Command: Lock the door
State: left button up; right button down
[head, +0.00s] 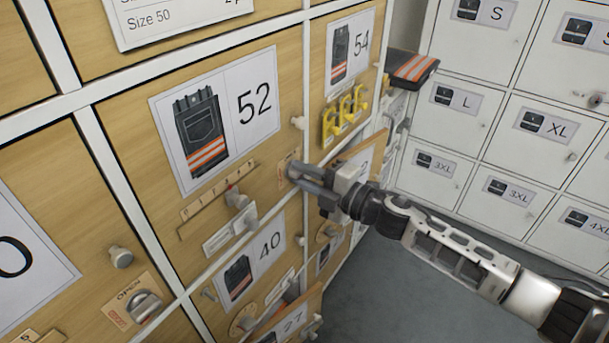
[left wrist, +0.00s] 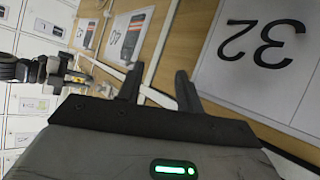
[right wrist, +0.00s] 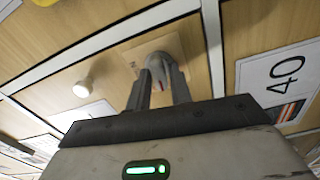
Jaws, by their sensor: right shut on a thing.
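The wooden door marked 52 (head: 258,150) appears closed, in the middle of the head view. At its right edge is a small lock plate with a turn knob (head: 291,169). My right gripper (head: 299,174) comes in from the right and is shut on that knob. In the right wrist view the grey knob (right wrist: 162,62) sits between the two fingertips (right wrist: 160,84), on its plate. The fingers partly hide it, and I cannot read its setting. My left gripper (left wrist: 157,84) shows only in the left wrist view, open and empty, before a door labelled 32 (left wrist: 258,50).
Yellow hooks (head: 344,113) are on door 54 at right. A folded dark garment with orange stripes (head: 411,67) sticks out beyond. White lockers (head: 480,125) stand behind; grey floor (head: 380,290) is clear.

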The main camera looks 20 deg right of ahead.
jog(key=shift+n, duration=0.7)
jog(key=c, duration=1.4)
grip_release()
jog(key=shift+c, duration=0.2)
jog(key=b+v, duration=0.1)
jog(key=v, duration=1.5)
jog(key=shift+f, duration=0.1)
jog(key=shift+s, duration=0.1)
